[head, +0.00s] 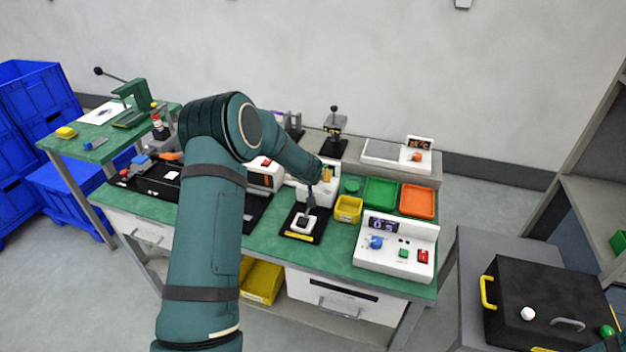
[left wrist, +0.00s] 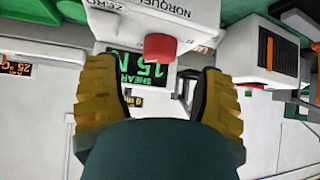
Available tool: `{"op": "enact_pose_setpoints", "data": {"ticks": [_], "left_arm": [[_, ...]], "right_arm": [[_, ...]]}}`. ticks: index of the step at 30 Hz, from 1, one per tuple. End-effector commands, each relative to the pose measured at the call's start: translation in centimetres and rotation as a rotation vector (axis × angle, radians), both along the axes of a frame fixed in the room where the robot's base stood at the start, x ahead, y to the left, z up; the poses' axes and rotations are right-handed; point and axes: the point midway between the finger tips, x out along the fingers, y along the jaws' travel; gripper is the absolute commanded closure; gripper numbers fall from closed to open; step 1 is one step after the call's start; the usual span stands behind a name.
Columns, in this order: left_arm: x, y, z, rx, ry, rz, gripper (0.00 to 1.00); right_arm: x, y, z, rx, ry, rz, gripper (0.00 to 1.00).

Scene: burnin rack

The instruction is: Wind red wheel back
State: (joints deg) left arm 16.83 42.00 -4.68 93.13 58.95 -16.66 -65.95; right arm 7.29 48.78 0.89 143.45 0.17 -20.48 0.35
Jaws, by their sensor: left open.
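The red wheel (left wrist: 160,47) shows in the left wrist view as a short red knob on the front of a white machine (left wrist: 190,18). A dark display with green text (left wrist: 147,70) reads shear 15 N. My left gripper (left wrist: 155,72) is open, with one yellow finger on each side of the wheel's line. The wheel is near the fingertips with gaps on both sides; I see no contact. In the head view my left gripper (head: 326,174) is in front of the white machine (head: 303,194), and the wheel cannot be made out there.
A white machine with an orange stripe (left wrist: 272,50) stands close by. On the green bench (head: 340,262) are a yellow bin (head: 348,209), green tray (head: 380,192), orange tray (head: 418,201) and white control box (head: 397,246). A black case (head: 550,292) stands at right.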

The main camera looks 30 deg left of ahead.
Motion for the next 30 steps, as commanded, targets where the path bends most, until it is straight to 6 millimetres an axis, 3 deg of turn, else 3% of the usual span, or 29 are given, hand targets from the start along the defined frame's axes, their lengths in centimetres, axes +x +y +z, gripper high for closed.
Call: {"op": "enact_pose_setpoints", "data": {"ticks": [9, 20, 24, 26, 30], "left_arm": [[2.3, 1.1, -2.6, -0.001, 0.001, -0.001, 0.31], [2.6, 1.2, -2.8, 0.000, 0.000, -0.001, 0.29], [2.5, 1.2, -2.8, 0.000, 0.000, -0.001, 0.78], [2.5, 1.2, -2.8, 0.000, 0.000, -0.001, 0.98], [2.5, 1.2, -2.8, 0.000, 0.000, -0.001, 0.99]], "right_arm": [[-0.1, 0.0, -0.2, 0.000, 0.002, 0.002, 0.53], [-0.1, 0.0, -0.2, 0.000, 0.002, 0.001, 0.53], [-0.1, 0.0, -0.2, 0.000, 0.002, 0.001, 0.53], [-0.1, 0.0, -0.2, 0.000, 0.002, 0.001, 0.53], [-0.1, 0.0, -0.2, 0.000, 0.002, 0.001, 0.53]]}}
